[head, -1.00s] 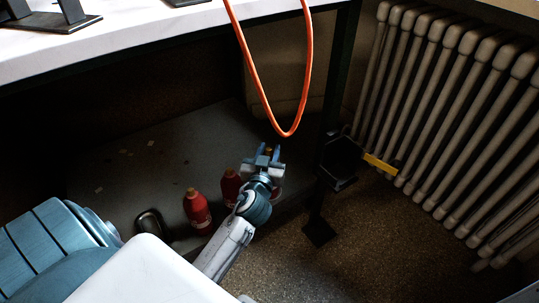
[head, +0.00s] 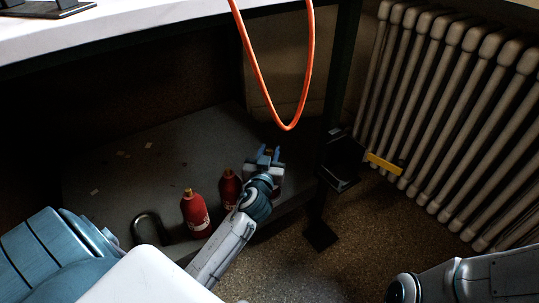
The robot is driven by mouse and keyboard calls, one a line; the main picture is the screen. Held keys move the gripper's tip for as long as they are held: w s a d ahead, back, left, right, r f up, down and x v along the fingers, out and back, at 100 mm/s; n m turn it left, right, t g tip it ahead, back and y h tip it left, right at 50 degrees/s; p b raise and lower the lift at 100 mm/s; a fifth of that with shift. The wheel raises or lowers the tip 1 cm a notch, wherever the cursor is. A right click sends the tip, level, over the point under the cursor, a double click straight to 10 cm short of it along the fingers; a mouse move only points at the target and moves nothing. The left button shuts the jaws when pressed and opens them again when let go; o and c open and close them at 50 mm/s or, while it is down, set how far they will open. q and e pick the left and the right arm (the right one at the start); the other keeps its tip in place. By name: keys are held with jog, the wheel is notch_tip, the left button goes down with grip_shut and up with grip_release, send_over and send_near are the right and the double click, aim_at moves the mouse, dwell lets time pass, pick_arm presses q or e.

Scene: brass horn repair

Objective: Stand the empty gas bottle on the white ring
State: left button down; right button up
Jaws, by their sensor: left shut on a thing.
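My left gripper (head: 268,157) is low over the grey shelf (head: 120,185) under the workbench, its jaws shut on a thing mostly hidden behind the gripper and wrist. A little red and pale surface shows beside the wrist, so it looks like a red gas bottle (head: 279,172). Two more red gas bottles with brass-coloured tops stand upright on the shelf left of the gripper: one nearer (head: 195,214), one close beside my wrist (head: 229,188). I cannot tell which bottle is empty. No white ring shows. Of my right arm only a link shows at lower right; its gripper is out of view.
An orange hose (head: 265,90) hangs in a loop above the gripper. A dark table leg (head: 337,110) and a black box (head: 341,162) stand to the right, beside a yellow-handled thing (head: 383,163) and a radiator (head: 450,120). A dark U-shaped thing (head: 147,226) lies on the shelf.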

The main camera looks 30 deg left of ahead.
pick_arm(q)
jog(key=shift+f, duration=0.1)
jog(key=c, duration=1.1)
grip_release()
jog(key=shift+o, duration=0.2)
